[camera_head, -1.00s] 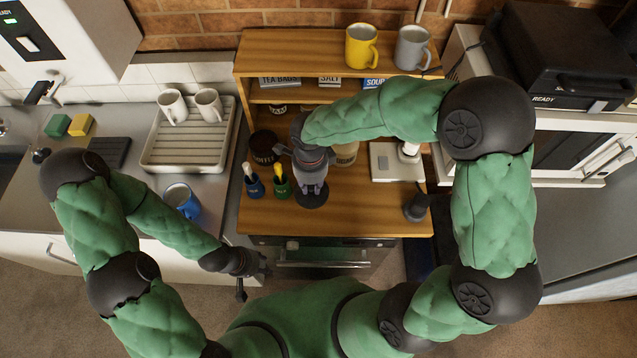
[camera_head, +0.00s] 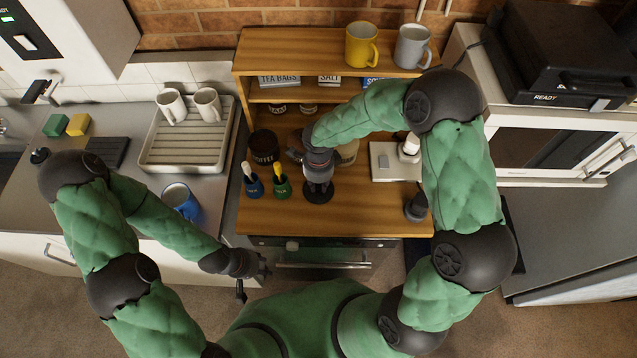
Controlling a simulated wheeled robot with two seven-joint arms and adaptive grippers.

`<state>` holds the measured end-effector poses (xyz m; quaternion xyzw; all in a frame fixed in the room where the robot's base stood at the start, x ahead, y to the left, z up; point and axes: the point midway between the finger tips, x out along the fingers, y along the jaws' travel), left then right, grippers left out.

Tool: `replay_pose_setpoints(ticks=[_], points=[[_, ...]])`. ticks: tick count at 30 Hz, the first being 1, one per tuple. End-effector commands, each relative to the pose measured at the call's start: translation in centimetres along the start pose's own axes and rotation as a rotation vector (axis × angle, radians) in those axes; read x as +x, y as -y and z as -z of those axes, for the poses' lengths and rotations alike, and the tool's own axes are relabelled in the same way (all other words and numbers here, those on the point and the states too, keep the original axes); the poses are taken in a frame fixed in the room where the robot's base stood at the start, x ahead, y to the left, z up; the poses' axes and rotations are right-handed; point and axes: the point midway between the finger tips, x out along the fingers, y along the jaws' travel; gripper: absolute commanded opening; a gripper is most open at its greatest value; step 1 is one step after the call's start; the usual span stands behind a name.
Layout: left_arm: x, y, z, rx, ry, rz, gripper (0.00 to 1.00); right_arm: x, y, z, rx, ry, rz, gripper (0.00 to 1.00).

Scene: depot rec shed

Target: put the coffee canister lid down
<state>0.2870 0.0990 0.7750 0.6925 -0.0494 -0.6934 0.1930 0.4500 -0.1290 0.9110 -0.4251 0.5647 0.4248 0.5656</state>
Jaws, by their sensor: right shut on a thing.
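The coffee canister (camera_head: 263,150) is dark with a pale label and stands on the wooden counter, left of my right gripper. My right gripper (camera_head: 319,184) points down over the middle of the counter and is shut on the coffee canister lid (camera_head: 317,197), a dark round disc. The lid is at or just above the wood; I cannot tell whether it touches. The gripper covers part of the lid. My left gripper (camera_head: 241,288) hangs in front of the counter, away from the canister; its fingers are too small to judge.
A blue pot (camera_head: 254,188) and a green pot (camera_head: 282,188), each with a spoon, stand left of the lid. A pale canister (camera_head: 347,152) is partly hidden behind my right arm. A white scale-like device (camera_head: 384,163) and a dark tamper-like object (camera_head: 416,207) stand right. Bare wood lies between.

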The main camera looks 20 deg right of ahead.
Motion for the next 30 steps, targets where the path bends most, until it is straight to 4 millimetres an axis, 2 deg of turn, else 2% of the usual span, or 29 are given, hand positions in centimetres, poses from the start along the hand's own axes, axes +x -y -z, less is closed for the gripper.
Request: replay_pose_setpoints(ticks=[8,9,11,25,30], points=[[0.5,0.2,0.0,0.000,0.000,0.000,0.40,0.3,0.0,0.0,0.000,0.000,0.001,0.00],[0.4,0.1,0.0,0.000,0.000,0.000,0.40,0.3,0.0,0.0,0.000,0.000,0.000,0.29],[0.4,0.1,0.0,0.000,0.000,0.000,0.40,0.2,0.0,0.0,0.000,0.000,0.000,0.46],[-0.2,-0.1,0.0,0.000,0.000,0.000,0.40,-0.2,0.0,0.0,0.000,0.000,-0.001,0.47],[-0.5,-0.2,0.0,0.000,0.000,0.000,0.40,-3.0,0.1,0.0,0.001,0.002,0.005,0.47]])
